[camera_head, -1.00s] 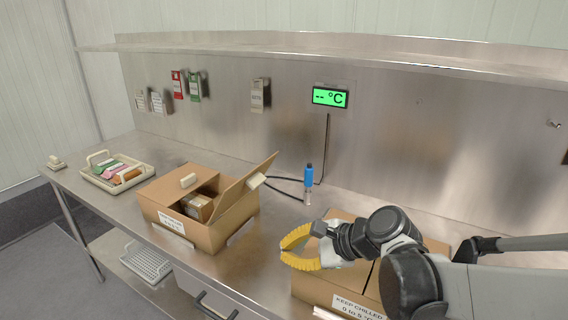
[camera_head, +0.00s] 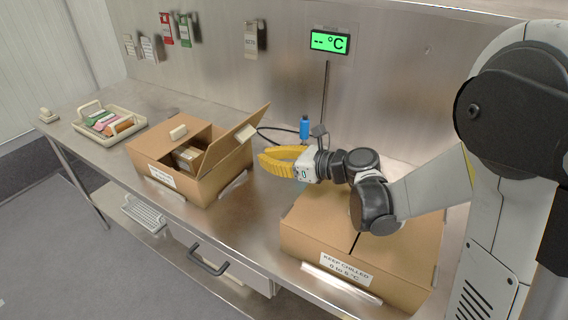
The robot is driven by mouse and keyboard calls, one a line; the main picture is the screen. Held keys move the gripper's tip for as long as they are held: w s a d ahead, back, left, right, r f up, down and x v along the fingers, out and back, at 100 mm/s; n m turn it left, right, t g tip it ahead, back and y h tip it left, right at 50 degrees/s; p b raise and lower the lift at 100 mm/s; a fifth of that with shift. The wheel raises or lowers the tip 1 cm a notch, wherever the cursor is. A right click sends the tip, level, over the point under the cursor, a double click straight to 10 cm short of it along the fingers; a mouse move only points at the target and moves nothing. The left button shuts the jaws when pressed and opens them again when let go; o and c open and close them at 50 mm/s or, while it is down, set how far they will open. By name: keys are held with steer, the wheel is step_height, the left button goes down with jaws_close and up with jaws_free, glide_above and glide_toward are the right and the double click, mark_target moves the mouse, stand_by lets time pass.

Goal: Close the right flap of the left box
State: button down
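The left box (camera_head: 212,188) is a brown cardboard box with a white label on its front, standing on the steel bench. Its left flap (camera_head: 165,143) lies flat over the left part of the top. Through the gap, small goods (camera_head: 187,156) show inside. My gripper (camera_head: 265,162), with yellow fingers, is just right of the box and the raised flap, apart from the flap as far as I can see. Its fingers overlap in this view, so their opening is unclear.
A closed box (camera_head: 325,225) labelled "KEEP CHILLED" stands at the right, under my arm. A tray (camera_head: 107,120) with coloured packs is at the left. A blue-capped bottle (camera_head: 304,128) and a black cable are behind my gripper. A drawer handle (camera_head: 208,260) juts out at the front.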

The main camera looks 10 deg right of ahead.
steer(key=w+a+r, duration=0.2)
steer(key=shift+w+a, duration=0.1)
steer(key=shift+a, duration=0.25)
steer(key=shift+r, duration=0.15)
steer(key=shift+w+a+r+h+p, duration=0.25)
steer(key=shift+r+h+p, duration=0.1)
steer(key=shift+p, duration=0.25)
